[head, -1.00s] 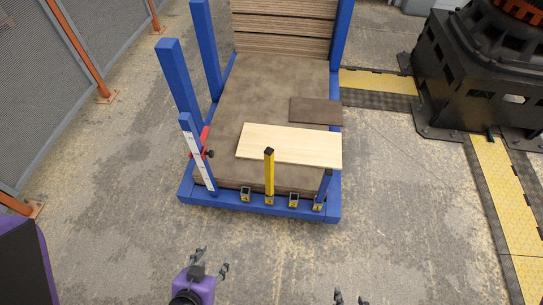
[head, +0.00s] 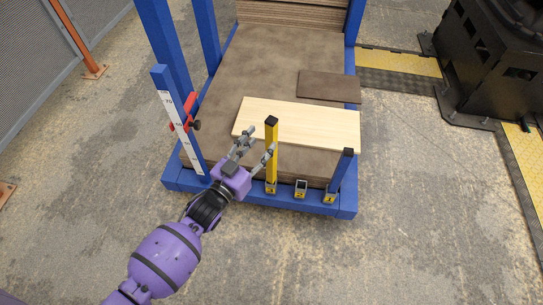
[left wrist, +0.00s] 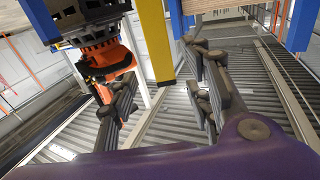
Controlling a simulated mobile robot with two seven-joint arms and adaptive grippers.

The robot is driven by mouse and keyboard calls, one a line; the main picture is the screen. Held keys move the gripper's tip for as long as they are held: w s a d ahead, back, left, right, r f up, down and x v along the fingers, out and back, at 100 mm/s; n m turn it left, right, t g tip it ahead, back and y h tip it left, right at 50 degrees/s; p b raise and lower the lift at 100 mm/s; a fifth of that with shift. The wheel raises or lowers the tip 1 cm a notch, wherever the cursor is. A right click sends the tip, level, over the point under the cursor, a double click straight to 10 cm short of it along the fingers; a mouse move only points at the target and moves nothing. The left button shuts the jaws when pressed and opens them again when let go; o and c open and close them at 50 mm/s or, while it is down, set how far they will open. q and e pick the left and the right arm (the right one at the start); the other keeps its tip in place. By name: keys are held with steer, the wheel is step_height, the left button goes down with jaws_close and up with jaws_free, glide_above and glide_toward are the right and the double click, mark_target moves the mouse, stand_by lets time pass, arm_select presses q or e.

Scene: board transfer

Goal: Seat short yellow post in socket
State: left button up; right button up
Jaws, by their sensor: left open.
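The yellow post (head: 271,155) with a black cap stands upright in a socket at the cart's front edge. In the left wrist view the yellow post (left wrist: 155,40) shows between the finger pairs, near the top. My left gripper (head: 262,140) is open, just left of the post in the head view, with one fingertip close to it. I cannot tell whether they touch. Empty socket (head: 301,188) is right of the post, and a socket (head: 330,197) further right holds a blue post (head: 342,170). The leftmost socket is hidden behind my gripper. My right gripper is out of view.
A pale board (head: 310,122) lies behind the posts on the brown cart deck (head: 260,65), with a dark board (head: 328,86) beyond. A blue upright with a white scale (head: 181,130) and red clamp (head: 188,113) stands left of my gripper. Floor in front is clear.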

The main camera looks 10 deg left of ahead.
mark_target(269, 133)
arm_select(q)
steer(key=x, duration=0.4)
steer(key=b+x, duration=0.1)
steer(key=x, duration=0.1)
steer(key=shift+w+f, duration=0.3)
steer(key=shift+w, duration=0.05)
steer(key=shift+w+d, duration=0.1)
steer(key=shift+w, duration=0.1)
steer(key=shift+c, duration=0.3)
steer(key=c, duration=0.8)
jaws_close()
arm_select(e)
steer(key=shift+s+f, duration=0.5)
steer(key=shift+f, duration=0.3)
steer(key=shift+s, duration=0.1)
